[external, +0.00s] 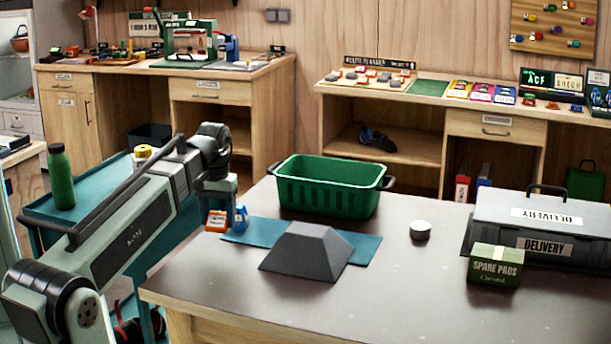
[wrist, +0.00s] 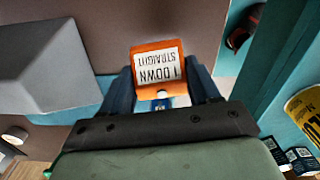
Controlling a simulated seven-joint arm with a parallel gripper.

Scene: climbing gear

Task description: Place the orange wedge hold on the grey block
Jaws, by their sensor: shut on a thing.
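The orange wedge hold (external: 216,221) is between the fingers of my gripper (external: 229,220), near the left edge of the table. In the wrist view my gripper (wrist: 161,85) has its two blue fingers on either side of the orange wedge hold (wrist: 141,54), whose white label reads upside down. The grey block (external: 306,252) is a flat-topped block with sloping sides, standing to the right of my gripper in the external view. In the wrist view the grey block (wrist: 58,50) is at the left, apart from the hold.
A teal mat (external: 366,248) lies under or behind the block. A green basket (external: 327,188) stands behind it. A white disc (external: 420,230), a spare pads box (external: 495,266) and a grey delivery case (external: 545,222) are farther right. The table's front is clear.

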